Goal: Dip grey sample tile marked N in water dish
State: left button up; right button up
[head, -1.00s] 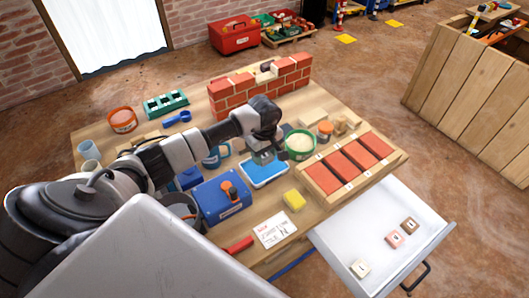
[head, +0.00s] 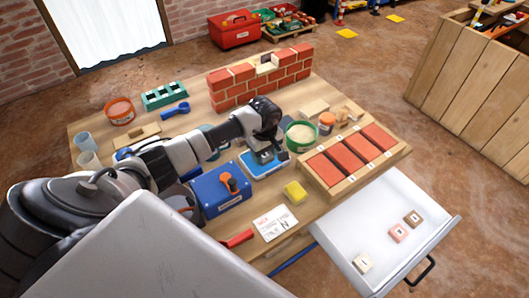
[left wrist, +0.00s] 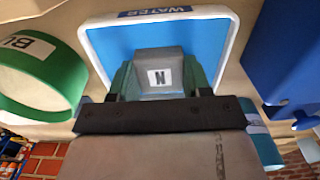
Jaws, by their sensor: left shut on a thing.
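The grey tile marked N (left wrist: 160,72) is between the green-tinted fingers of my left gripper (left wrist: 160,82), its marked face toward the wrist camera. My left gripper (head: 264,154) is shut on it, over the water dish. The water dish (left wrist: 217,45) has a white rim, blue inside and a WATER label; it also shows in the head view (head: 262,168). The tile lies within the dish's outline in the wrist view. I cannot tell whether it touches the water. My right gripper is not in view.
A green bowl (head: 301,136) stands close right of the dish, a blue box (head: 218,192) close left. A yellow sponge (head: 295,191) and a note card (head: 275,223) lie in front. A brick tray (head: 352,158) and an open drawer (head: 385,235) with several tiles are at right.

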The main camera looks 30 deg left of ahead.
pick_arm(q)
jog(key=shift+f, duration=0.2)
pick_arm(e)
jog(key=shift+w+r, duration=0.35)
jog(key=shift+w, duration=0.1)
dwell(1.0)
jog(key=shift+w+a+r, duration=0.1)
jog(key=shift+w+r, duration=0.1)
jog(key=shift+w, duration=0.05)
pick_arm(q)
jog(key=shift+f+b, duration=0.15)
jog(key=shift+b, duration=0.2)
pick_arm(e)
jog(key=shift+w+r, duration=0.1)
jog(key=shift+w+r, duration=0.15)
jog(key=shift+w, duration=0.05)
pick_arm(q)
jog(key=shift+f, duration=0.15)
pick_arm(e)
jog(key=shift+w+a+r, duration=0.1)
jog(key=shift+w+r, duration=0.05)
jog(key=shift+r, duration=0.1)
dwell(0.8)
